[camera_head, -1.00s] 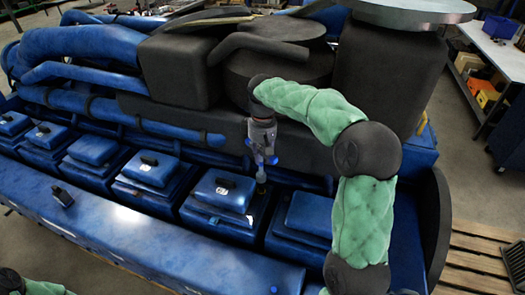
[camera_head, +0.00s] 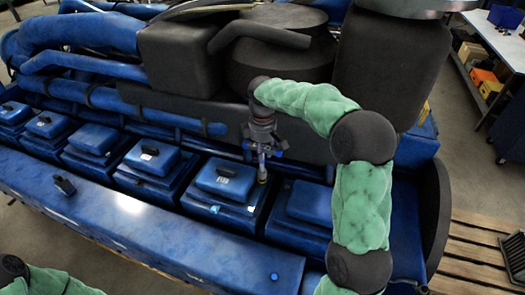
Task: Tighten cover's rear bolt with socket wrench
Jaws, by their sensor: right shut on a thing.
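My right gripper (camera_head: 262,152) points down over the engine, between two blue covers. It is shut on the socket wrench (camera_head: 262,172), a thin tool hanging below the fingers. The wrench's lower end is at the right rear of a blue cover (camera_head: 225,179) with a dark handle on top. The bolt is too small or hidden under the tool to make out, so I cannot tell whether the socket sits on it. My left arm shows only in the bottom left corner; its gripper is out of view.
Another blue cover (camera_head: 310,203) without a handle lies to the right. A small dark object (camera_head: 63,185) and a blue round piece (camera_head: 274,277) are on the blue front ledge (camera_head: 150,222). Large dark engine housings (camera_head: 275,60) rise behind the gripper. A wooden pallet (camera_head: 470,240) lies on the floor at right.

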